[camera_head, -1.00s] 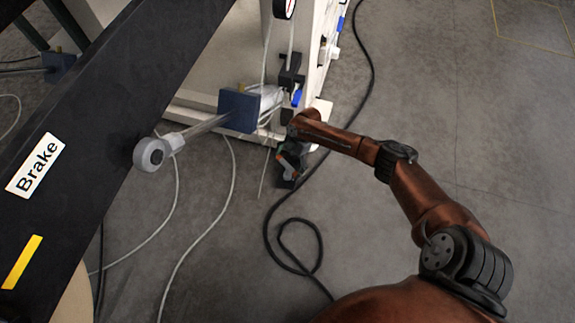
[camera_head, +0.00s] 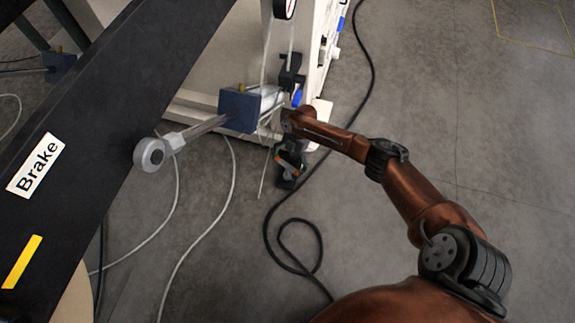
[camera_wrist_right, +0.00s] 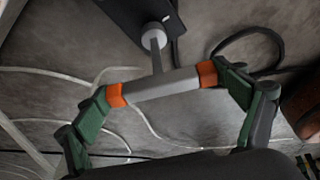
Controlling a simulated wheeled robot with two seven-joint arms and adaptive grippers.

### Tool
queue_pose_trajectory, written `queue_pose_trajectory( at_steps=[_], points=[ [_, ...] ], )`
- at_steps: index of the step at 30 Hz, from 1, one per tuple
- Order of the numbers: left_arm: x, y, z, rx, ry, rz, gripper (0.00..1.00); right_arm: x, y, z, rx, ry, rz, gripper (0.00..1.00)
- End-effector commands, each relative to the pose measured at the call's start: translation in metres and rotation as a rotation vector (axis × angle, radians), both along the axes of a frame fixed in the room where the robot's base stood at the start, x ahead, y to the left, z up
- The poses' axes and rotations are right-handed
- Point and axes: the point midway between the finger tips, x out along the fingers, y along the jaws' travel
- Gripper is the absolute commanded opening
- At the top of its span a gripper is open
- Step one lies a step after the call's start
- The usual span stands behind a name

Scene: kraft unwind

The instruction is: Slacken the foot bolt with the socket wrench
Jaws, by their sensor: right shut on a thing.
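My right gripper (camera_head: 290,160) is low by the foot of the white machine frame, small and partly covered by its own arm. In the right wrist view, its green fingers with orange pads (camera_wrist_right: 162,87) are shut on the two ends of the grey cross handle of the socket wrench (camera_wrist_right: 172,84). The wrench's stem runs from the handle to a round, light grey socket end at a dark foot plate (camera_wrist_right: 128,12). The foot bolt itself is hidden, so I cannot tell how the socket sits on it. My left gripper is not in view.
A black beam marked Brake (camera_head: 85,120) crosses the left side. A blue block (camera_head: 239,110) on a cylinder with a rod end sits beside the white frame (camera_head: 313,75). A black cable (camera_head: 268,235) and pale hoses lie on the floor. Open floor is at right.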

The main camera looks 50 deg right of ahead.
Motion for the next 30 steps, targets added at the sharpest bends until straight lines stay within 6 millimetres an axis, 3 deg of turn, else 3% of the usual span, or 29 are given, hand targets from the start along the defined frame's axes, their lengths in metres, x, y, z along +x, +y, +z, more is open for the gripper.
queue_pose_trajectory(
  at_steps=[30],
  points=[
    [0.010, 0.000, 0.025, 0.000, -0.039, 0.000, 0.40, 0.001, 0.000, 0.051, 0.000, -0.002, -0.001, 0.65]
  ],
)
